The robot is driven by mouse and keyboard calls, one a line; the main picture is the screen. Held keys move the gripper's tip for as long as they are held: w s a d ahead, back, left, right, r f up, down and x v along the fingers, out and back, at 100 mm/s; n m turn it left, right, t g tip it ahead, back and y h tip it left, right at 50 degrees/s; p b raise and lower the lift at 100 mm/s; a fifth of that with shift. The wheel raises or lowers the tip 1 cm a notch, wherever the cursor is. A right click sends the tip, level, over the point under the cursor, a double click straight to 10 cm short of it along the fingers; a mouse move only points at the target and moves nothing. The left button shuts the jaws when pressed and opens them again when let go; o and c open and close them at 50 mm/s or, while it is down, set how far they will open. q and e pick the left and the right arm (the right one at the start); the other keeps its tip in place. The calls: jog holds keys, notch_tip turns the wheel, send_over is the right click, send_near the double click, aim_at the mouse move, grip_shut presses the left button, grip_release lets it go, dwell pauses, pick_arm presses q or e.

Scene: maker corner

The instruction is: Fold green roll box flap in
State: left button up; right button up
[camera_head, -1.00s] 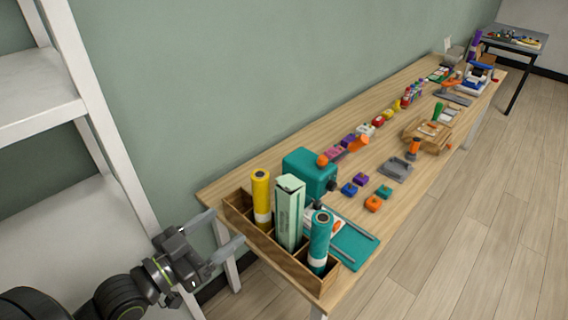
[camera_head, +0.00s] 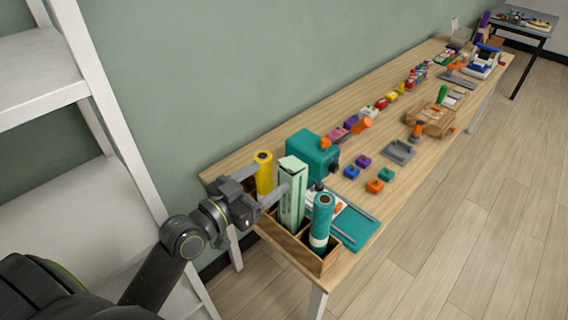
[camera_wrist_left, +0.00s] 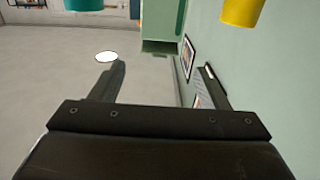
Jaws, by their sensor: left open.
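The pale green roll box (camera_head: 291,200) stands upright in the wooden rack (camera_head: 328,262), between a yellow roll (camera_head: 264,178) and a teal roll (camera_head: 321,218). Its top end shows at an angle, but the flap's exact position is too small to tell. My left gripper (camera_head: 272,176) is open, with its fingers spread near the upper part of the box and the yellow roll. In the left wrist view, the green box (camera_wrist_left: 158,18) lies beyond and between the open fingers (camera_wrist_left: 162,82), with the yellow roll (camera_wrist_left: 242,9) to the right. My right gripper is not in view.
The wooden table (camera_head: 400,180) holds a teal machine (camera_head: 312,153), a teal mat (camera_head: 357,228) and small colored blocks. A white shelf (camera_head: 95,75) stands at the left, close to my left arm. Floor at the right is clear.

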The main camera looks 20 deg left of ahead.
aim_at(287, 165)
pick_arm(q)
jog(key=p+x, duration=0.1)
jog(key=x, duration=0.5)
jog(key=shift+w, duration=0.2)
jog(key=c, duration=1)
jog(key=shift+f+b, duration=0.25)
jog(key=shift+b, duration=0.5)
jog(key=b, duration=0.1)
jog(key=t+b, duration=0.1)
jog(key=b, duration=0.1)
jog(key=shift+s+f, duration=0.1)
jog(key=shift+f, duration=0.15)
jog(key=shift+r, duration=0.2)
